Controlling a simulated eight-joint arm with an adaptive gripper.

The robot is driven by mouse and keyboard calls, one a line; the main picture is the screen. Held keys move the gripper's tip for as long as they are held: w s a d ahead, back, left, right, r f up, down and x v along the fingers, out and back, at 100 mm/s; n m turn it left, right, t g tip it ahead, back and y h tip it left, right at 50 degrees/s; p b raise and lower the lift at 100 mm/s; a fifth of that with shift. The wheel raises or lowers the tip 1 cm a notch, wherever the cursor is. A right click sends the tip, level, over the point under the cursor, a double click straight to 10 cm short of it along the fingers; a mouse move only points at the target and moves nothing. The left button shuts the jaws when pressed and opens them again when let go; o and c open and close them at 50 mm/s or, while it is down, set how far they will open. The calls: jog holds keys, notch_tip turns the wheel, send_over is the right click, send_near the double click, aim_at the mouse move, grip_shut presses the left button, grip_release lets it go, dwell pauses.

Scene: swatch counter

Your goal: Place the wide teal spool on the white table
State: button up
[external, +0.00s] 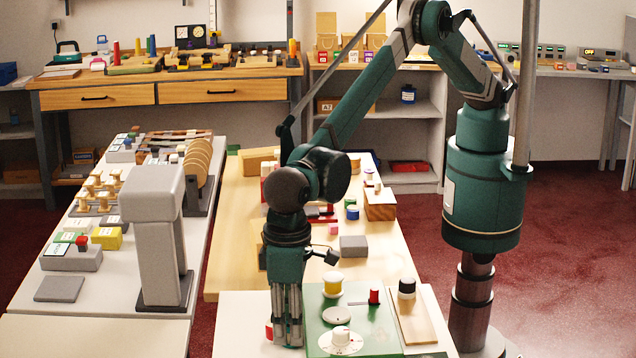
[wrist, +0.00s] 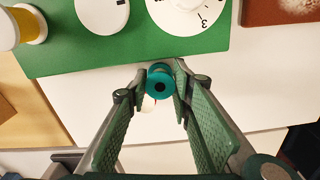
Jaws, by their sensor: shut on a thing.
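The teal spool (wrist: 159,82) sits between the fingertips of my gripper (wrist: 160,90) in the wrist view, its round end with a dark hole facing the camera. My gripper is shut on it. In the external view my gripper (external: 287,338) points straight down at the left of the green board, and its fingers hide the spool. The white table (external: 238,318) lies below; its bare surface also shows around the fingers in the wrist view (wrist: 80,110). I cannot tell whether the spool touches the table.
The green board (external: 376,330) borders the spool and carries a white dial (external: 341,342), a grey disc (external: 337,316), a yellow spool (external: 333,284) and a red spool (external: 374,296). A black-topped spool (external: 407,288) stands on a wooden block at right. White table left of my gripper is mostly clear.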

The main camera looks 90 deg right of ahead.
jog(key=shift+f, duration=0.15)
jog(key=o, duration=0.8)
notch_tip(320, 180, up, 12)
jog(key=shift+r, duration=0.2)
dwell(0.4)
dwell(0.5)
dwell(0.3)
